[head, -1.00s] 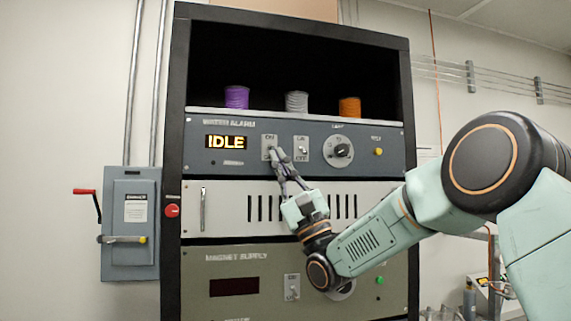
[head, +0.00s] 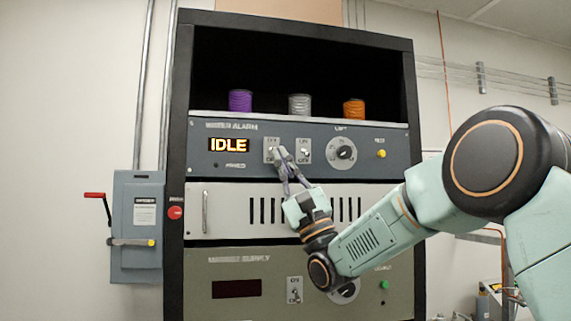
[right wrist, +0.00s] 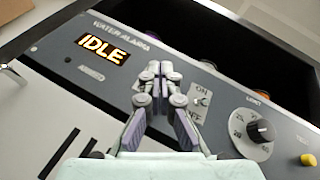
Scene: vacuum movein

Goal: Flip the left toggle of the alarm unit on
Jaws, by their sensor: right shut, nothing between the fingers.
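The alarm unit (head: 220,170) is a blue-grey panel in the rack with a lit display (head: 228,145) reading IDLE; the display also shows in the right wrist view (right wrist: 102,48). Its left toggle plate (head: 271,150) is partly covered by my right fingertips. The right toggle (head: 304,151) has ON and OFF labels and stands beside it; it also shows in the right wrist view (right wrist: 199,100). My right gripper (head: 279,152) is shut and empty, its tips at the left toggle; in the right wrist view the fingers (right wrist: 160,70) hide that toggle's lever. I cannot tell contact or lever position. My left gripper is not in view.
A round dial (head: 343,152) and a yellow button (head: 381,154) sit to the right on the panel. Purple, grey and orange spools (head: 354,109) stand on the shelf above. A vented white panel (head: 235,210) and the magnet supply (head: 240,268) lie below.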

